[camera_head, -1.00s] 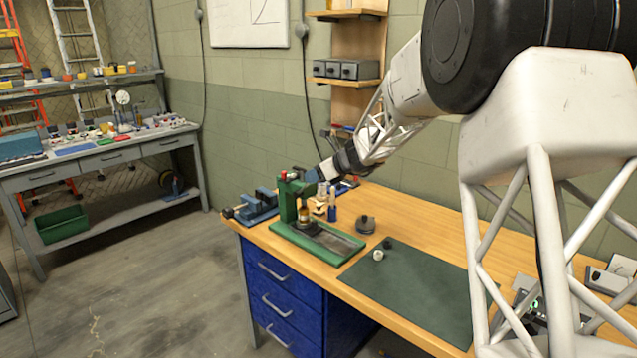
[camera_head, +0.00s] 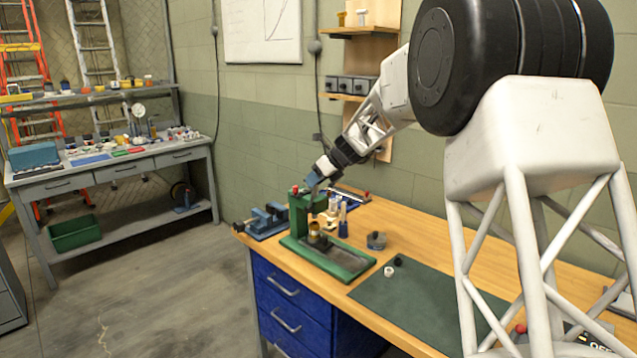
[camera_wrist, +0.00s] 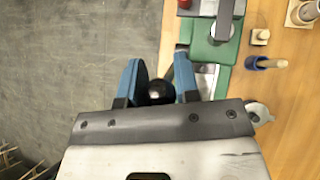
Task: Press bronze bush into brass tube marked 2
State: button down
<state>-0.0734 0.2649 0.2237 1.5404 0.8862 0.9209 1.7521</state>
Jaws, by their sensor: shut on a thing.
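A green press (camera_head: 301,218) stands on the wooden bench; it also shows from above in the wrist view (camera_wrist: 206,48). A brass-coloured tube (camera_head: 315,230) stands upright on its base under the ram. Its number cannot be read, and I cannot make out the bronze bush in or above it. My gripper (camera_head: 315,182) is at the top of the press. In the wrist view its blue fingers (camera_wrist: 160,82) are shut on a round black knob (camera_wrist: 157,92). Whether the knob joins the press lever is hidden.
A blue vise (camera_head: 266,219) stands left of the press. A dark round item (camera_head: 376,240) lies farther right.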

jog(key=shift+w+a+r, duration=0.1)
jog(key=shift+w+a, duration=0.55)
jog(key=shift+a, duration=0.05)
jog(key=c, duration=0.9)
grip_release()
jog(key=shift+o, duration=0.2)
jog(key=shift+r, duration=0.1)
jog(key=v, duration=0.7)
jog(key=shift+d+r, duration=0.2)
jog(key=shift+d, duration=0.05)
jog(key=shift+s, duration=0.15)
